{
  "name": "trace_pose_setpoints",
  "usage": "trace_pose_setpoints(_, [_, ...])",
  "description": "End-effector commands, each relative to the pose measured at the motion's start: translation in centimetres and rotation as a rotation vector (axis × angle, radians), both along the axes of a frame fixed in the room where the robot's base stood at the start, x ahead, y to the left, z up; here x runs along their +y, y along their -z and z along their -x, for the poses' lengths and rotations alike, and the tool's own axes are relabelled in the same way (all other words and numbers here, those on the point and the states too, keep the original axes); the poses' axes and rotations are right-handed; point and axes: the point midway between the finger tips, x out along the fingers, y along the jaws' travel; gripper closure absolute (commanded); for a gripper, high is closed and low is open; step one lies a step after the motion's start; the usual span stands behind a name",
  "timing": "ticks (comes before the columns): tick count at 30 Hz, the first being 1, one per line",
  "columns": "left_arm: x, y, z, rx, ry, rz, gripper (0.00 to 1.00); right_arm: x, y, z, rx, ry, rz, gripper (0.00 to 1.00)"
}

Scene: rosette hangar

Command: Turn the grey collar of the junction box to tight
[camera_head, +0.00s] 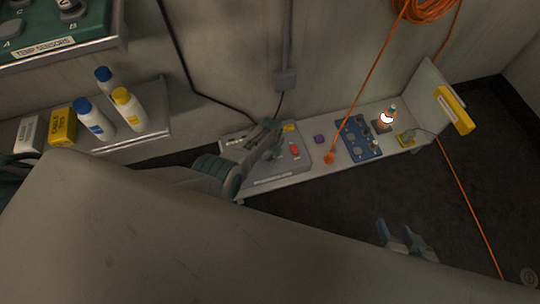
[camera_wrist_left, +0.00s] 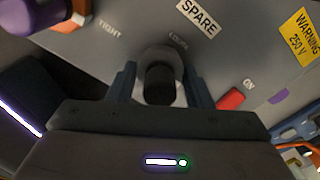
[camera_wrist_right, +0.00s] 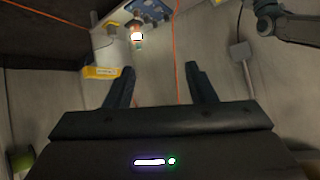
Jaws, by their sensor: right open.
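The grey junction box (camera_head: 290,168) lies on the narrow shelf by the wall; its face fills much of the left wrist view (camera_wrist_left: 100,40). The grey collar (camera_wrist_left: 158,53) sits on that face around a dark round core. TIGHT and LOOSE labels are printed beside it, LOOSE nearer the collar's top. My left gripper (camera_wrist_left: 160,75) is open, one finger on each side of the collar; whether either touches is unclear. In the head view my left gripper (camera_head: 268,138) hides the collar. My right gripper (camera_wrist_right: 160,75) is open and empty, away from the box; it also shows in the head view (camera_head: 405,235).
A red switch (camera_wrist_left: 231,99) marked ON and a yellow warning label (camera_wrist_left: 298,36) are on the box. Bottles (camera_head: 95,122) stand at left.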

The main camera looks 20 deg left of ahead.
Motion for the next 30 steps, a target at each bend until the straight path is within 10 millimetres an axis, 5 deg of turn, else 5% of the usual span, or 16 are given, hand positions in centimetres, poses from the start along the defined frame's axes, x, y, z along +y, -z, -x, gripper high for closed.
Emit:
trace_pose_setpoints(3, [-0.1, 0.0, 0.0, -0.001, 0.000, 0.001, 0.34, 0.0, 0.0, 0.0, -0.001, 0.000, 0.000, 0.50])
trace_pose_setpoints(14, [0.0, -0.4, 0.0, 0.000, -0.001, 0.000, 0.34, 0.0, -0.2, 0.1, 0.007, -0.001, 0.004, 0.50])
trace_pose_setpoints(30, [-0.1, -7.1, 0.0, -0.002, 0.000, 0.001, 0.34, -2.5, -3.1, 2.0, 0.333, -0.042, 0.176, 0.50])
